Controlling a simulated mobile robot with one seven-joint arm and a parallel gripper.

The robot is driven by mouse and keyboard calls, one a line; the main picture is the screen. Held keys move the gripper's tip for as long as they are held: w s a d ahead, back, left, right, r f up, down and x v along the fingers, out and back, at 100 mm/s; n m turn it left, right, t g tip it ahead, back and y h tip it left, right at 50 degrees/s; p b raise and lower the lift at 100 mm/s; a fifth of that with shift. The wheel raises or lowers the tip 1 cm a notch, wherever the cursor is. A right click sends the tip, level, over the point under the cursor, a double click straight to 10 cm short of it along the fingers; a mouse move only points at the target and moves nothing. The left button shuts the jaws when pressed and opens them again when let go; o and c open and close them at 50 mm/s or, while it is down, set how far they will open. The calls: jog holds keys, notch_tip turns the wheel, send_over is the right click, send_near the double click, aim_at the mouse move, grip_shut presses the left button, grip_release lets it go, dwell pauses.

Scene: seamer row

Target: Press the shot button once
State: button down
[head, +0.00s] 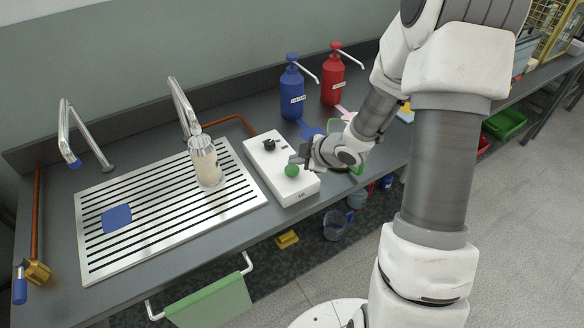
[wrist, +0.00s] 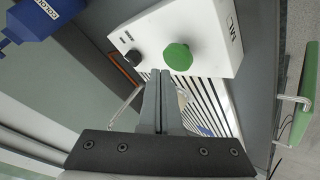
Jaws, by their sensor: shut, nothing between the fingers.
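A white control box (head: 283,180) stands on the bench to the right of the drip grate. It bears a round green button (head: 292,171) and a black knob (head: 269,144). The button (wrist: 178,56) and the knob (wrist: 133,57) also show in the wrist view. The small lettering on the box is too small to read, so I cannot tell which control is labelled shot. My gripper (head: 295,160) is shut and empty just over the box, close to the green button. In the wrist view its fingertips (wrist: 159,76) sit just below the button; contact cannot be told.
A clear jar with beige contents (head: 207,168) stands on the slotted grate (head: 150,243) under a metal spout (head: 184,108). Blue (head: 291,97) and red (head: 332,80) pump bottles stand behind the box. A green towel (head: 208,304) hangs at the bench front.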

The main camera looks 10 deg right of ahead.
aim_at(296, 170)
jog(key=shift+f, duration=0.15)
dwell(0.7)
jog(key=shift+f+b, duration=0.3)
jog(key=shift+b, duration=0.05)
jog(key=shift+f+b, duration=0.8)
jog(key=shift+f, duration=0.1)
dwell(0.8)
jog(key=shift+r, duration=0.1)
jog(key=shift+r+p, duration=1.25)
notch_tip(296, 170, up, 5)
jog(key=p, duration=0.5)
dwell(0.5)
